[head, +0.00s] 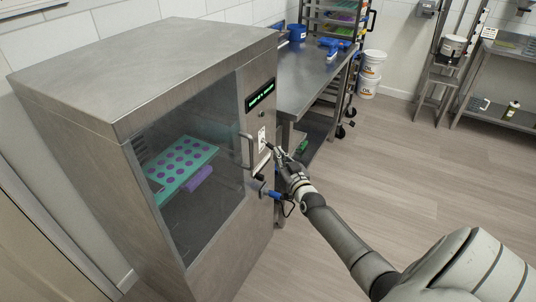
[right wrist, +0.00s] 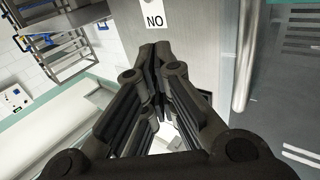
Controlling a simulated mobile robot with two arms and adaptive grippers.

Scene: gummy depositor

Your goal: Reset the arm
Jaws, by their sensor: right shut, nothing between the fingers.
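My right arm reaches in from the lower right in the head view. Its gripper (head: 272,150) is at the front of the steel machine (head: 185,55), by the white switch plate (head: 262,138) beside the door handle (head: 247,151). I cannot tell whether it touches the plate. In the right wrist view the fingers of the gripper (right wrist: 160,62) are shut together and empty, just below a white label (right wrist: 154,14) whose letters read "NO" in this view. The switch itself is hidden or too small to make out. My left gripper is not in view.
Behind the closed glass door a teal tray (head: 199,150) holds purple rounds. A lit green display (head: 261,95) is above the plate. A blue-handled part (head: 273,195) juts out below the gripper. A steel table (head: 310,75) stands behind; the floor (head: 400,145) at right is clear.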

